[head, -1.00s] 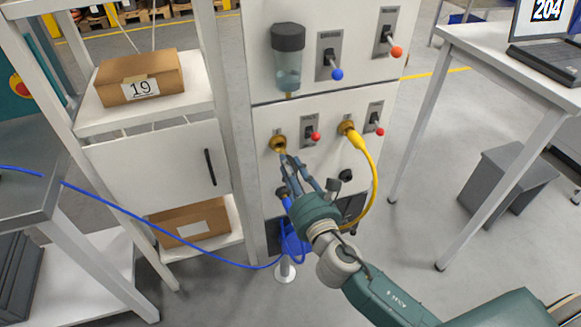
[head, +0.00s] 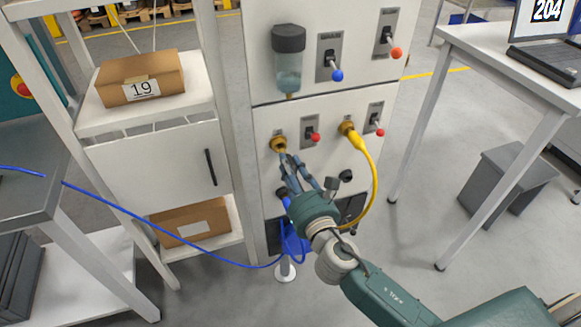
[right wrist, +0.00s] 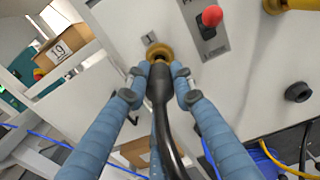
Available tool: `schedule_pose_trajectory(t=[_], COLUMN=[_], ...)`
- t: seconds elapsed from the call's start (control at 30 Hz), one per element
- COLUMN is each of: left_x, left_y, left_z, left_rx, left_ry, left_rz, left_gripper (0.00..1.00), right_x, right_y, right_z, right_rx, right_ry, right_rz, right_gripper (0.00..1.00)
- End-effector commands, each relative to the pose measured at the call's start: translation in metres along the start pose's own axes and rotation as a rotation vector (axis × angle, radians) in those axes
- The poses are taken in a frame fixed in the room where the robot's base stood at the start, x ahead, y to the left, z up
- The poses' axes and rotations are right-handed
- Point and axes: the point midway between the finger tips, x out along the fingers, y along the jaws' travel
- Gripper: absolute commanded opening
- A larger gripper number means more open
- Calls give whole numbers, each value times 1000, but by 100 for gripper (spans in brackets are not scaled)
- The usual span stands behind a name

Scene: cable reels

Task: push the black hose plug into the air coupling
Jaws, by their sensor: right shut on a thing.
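The brass air coupling (head: 278,143) sits on the white panel, left of the coupling with the yellow hose. It also shows in the right wrist view (right wrist: 158,52). My right gripper (head: 287,160) is just below and in front of this coupling. In the right wrist view its two blue fingers (right wrist: 161,72) are shut on the black hose plug (right wrist: 158,85), one on each side. The plug points at the coupling and its front end overlaps the brass ring. I cannot tell how deep it sits. Its black hose runs back toward the camera. My left gripper is not in view.
A yellow hose (head: 373,185) hangs from the right coupling (head: 346,127). Red-knobbed levers (head: 310,135) stick out beside the couplings. A black knob (right wrist: 298,92) is lower right. A blue hose (head: 160,228) runs from the left table to the panel's foot.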

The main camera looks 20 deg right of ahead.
Motion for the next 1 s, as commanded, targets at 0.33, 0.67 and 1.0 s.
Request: schedule_pose_trajectory(t=[0.33, 0.67, 1.0], left_x=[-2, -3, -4], left_y=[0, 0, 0], left_z=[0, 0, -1], left_rx=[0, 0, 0], left_ry=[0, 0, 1], left_rz=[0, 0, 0], left_gripper=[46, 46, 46], right_x=[7, 14, 21], right_y=[0, 0, 0], right_z=[1, 1, 1], right_rx=[1, 0, 0], right_ry=[-2, -2, -1], right_rz=[1, 0, 1], right_gripper=[0, 0, 0])
